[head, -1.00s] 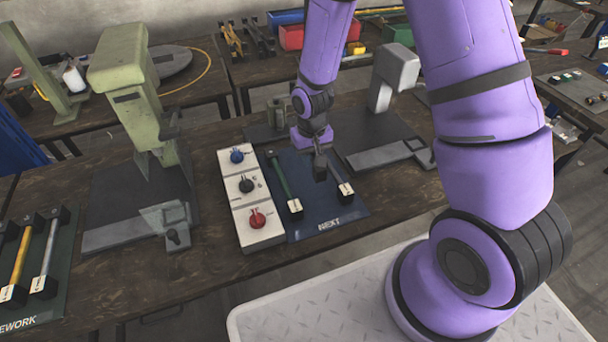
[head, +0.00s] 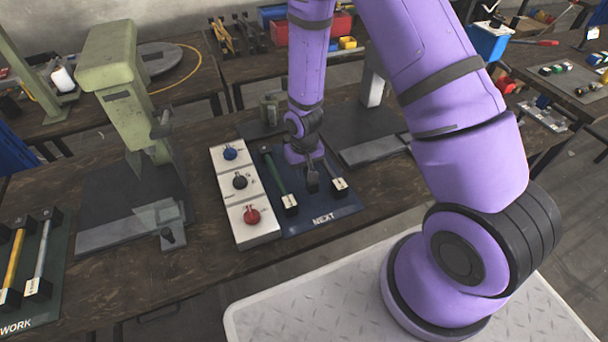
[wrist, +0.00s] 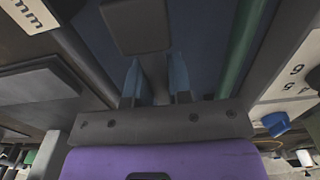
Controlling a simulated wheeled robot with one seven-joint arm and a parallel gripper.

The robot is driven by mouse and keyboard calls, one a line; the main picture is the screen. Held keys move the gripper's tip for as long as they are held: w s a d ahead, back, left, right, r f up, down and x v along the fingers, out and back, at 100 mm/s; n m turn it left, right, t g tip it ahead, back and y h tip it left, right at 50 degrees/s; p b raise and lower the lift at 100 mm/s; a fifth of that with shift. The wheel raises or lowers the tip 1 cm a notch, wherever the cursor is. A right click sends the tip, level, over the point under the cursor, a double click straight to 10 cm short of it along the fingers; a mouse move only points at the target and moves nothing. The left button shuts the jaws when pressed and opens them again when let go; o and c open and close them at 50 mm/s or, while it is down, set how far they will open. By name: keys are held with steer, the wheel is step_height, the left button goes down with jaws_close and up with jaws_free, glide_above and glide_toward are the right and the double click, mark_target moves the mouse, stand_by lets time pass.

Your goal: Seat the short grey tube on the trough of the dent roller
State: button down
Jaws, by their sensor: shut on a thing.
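My gripper (head: 312,183) points down over the blue NEXT mat (head: 322,220). Its fingers also show in the wrist view (wrist: 155,80). A grey tube (head: 335,170) lies in a labelled black holder on the mat, just right of my gripper. A green tube (head: 275,170) lies in its holder to the left. Which machine is the dent roller is not clear from the pictures.
A white control box (head: 241,205) with blue, black and red knobs stands left of the mat. A green press (head: 130,110) stands further left. A grey machine (head: 374,152) on a dark plate is behind and right. A rework mat (head: 55,290) with tubes lies at the lower left.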

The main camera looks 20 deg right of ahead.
steer(key=shift+f, duration=1.25)
steer(key=shift+f, duration=0.15)
steer(key=c, duration=1)
jaws_free()
steer(key=shift+c, duration=0.2)
step_height(320, 180, up, 11)
steer(key=shift+w+f, duration=0.1)
steer(key=s+d+r+t, duration=0.1)
steer(key=s+d+r, duration=0.15)
steer(key=r, duration=0.95)
steer(key=s+d+r+t, duration=0.2)
steer(key=s+r, duration=0.1)
steer(key=r, duration=1)
steer(key=s+d+r+t, duration=0.2)
steer(key=s+r, duration=1)
steer(key=s, duration=0.5)
steer(key=shift+d+r, duration=0.2)
steer(key=shift+r, duration=0.05)
